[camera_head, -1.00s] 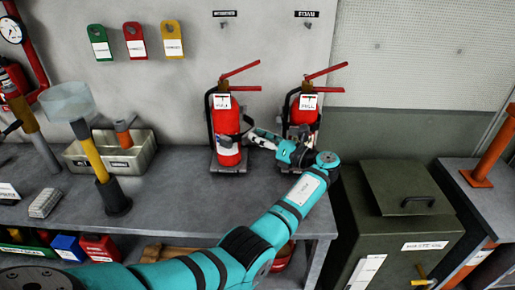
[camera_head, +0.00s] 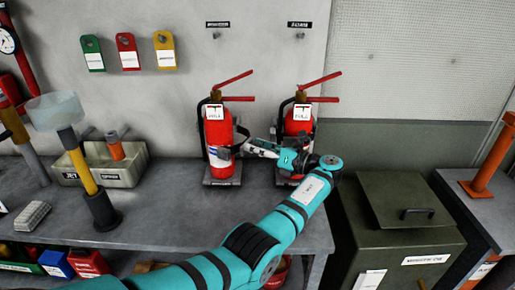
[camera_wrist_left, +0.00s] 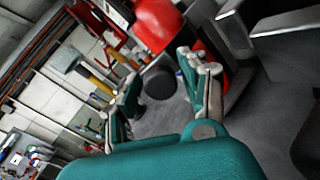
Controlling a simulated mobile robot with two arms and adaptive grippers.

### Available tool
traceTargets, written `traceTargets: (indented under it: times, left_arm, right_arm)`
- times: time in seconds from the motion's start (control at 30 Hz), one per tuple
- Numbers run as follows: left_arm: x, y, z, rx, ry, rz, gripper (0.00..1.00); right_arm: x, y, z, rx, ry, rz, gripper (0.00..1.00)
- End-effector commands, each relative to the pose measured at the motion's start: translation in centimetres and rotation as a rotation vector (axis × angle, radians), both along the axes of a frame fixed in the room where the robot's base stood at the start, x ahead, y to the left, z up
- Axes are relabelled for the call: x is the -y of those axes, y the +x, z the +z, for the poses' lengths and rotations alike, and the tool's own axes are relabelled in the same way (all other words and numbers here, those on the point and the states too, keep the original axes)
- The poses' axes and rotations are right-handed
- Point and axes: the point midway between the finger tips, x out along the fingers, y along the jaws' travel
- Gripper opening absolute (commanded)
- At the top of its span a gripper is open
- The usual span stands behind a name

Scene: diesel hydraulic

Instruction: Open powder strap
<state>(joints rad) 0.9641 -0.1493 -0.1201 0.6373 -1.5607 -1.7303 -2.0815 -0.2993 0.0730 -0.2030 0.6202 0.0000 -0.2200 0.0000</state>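The powder extinguisher (camera_head: 219,132) is the red one on the left, upright in a dark bracket on the bench under the sign reading POWDER. A dark strap (camera_head: 224,152) shows at its lower body; I cannot tell whether it is fastened. My left gripper (camera_head: 246,147) is at the right side of this extinguisher, close to the strap. In the left wrist view its fingers (camera_wrist_left: 160,88) are spread apart, with a black round part (camera_wrist_left: 161,82) in line between them beside the red body (camera_wrist_left: 160,22). Contact cannot be told. My right gripper is not in view.
A second red extinguisher (camera_head: 298,122) stands right behind my left wrist, under the FOAM sign. A mallet (camera_head: 75,150) and a grey bin (camera_head: 122,172) are at the left. A dark green lidded box (camera_head: 402,225) stands right of the bench (camera_head: 180,225).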

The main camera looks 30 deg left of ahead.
Motion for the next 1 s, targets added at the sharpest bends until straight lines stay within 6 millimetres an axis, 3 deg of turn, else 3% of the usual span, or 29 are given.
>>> traceTargets:
  times: [0.37, 0.8, 1.0]
  left_arm:
    - [0.0, 0.1, 0.5, 0.004, 0.002, -0.001, 0.53]
    - [0.0, 0.0, 8.1, 0.005, 0.002, -0.001, 0.53]
    - [0.0, 0.0, 9.9, 0.002, 0.002, 0.000, 0.53]
  right_arm:
    - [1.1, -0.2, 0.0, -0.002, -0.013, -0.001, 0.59]
    - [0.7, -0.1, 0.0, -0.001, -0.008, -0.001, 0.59]
    - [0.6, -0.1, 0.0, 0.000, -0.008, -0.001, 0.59]
